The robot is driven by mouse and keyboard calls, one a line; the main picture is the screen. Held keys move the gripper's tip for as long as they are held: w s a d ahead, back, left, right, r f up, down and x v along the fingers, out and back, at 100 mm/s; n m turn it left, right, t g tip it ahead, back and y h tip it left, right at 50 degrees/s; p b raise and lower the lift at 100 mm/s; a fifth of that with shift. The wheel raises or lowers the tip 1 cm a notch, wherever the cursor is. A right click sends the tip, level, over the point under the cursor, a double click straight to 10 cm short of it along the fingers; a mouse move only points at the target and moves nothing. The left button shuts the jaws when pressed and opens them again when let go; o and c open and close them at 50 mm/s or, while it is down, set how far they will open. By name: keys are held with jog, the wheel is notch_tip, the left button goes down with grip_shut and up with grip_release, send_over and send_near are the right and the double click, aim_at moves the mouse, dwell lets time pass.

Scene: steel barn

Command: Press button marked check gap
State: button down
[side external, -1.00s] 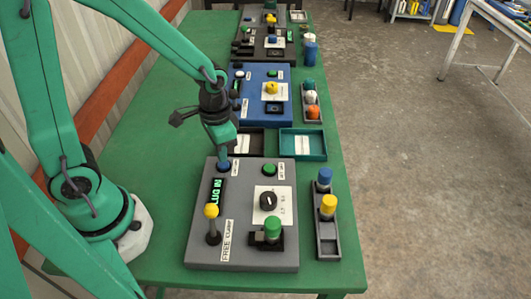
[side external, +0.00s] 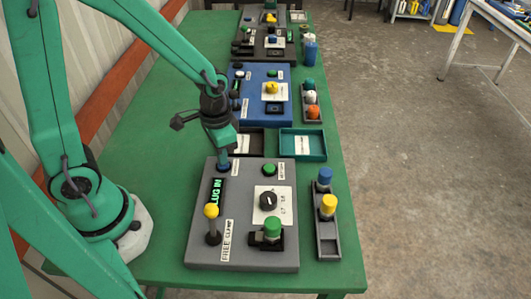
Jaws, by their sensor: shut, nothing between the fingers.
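The near grey panel (side external: 235,250) lies on the green table. It has a blue button (side external: 223,167) at its far left and a green button (side external: 269,170) at its far right. Labels sit beside both buttons but are too small to read, so I cannot tell which is marked check gap. My gripper (side external: 221,155) is shut and empty, pointing down at the blue button. Its tip is at or just above the button; I cannot tell if they touch. A lit display (side external: 216,192) below the blue button reads "LUG IN".
The panel also carries a yellow-topped lever (side external: 212,211), a black knob (side external: 267,201) and a green-capped part (side external: 272,229). A dark rack (side external: 327,240) with blue and yellow pegs stands to the right. Behind are a teal tray (side external: 302,156) and a blue panel (side external: 245,112).

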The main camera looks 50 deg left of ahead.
jog(key=shift+f, duration=0.5)
jog(key=shift+r, duration=0.1)
dwell(0.4)
jog(key=shift+r, duration=3.7)
jog(key=shift+r, duration=0.1)
jog(key=s+a+r+n+t, duration=0.3)
jog(key=s+r+t, duration=0.2)
jog(key=r, duration=0.7)
jog(key=shift+s+a+r+t, duration=0.15)
jog(key=shift+s+r+t, duration=0.15)
jog(key=shift+s, duration=0.6)
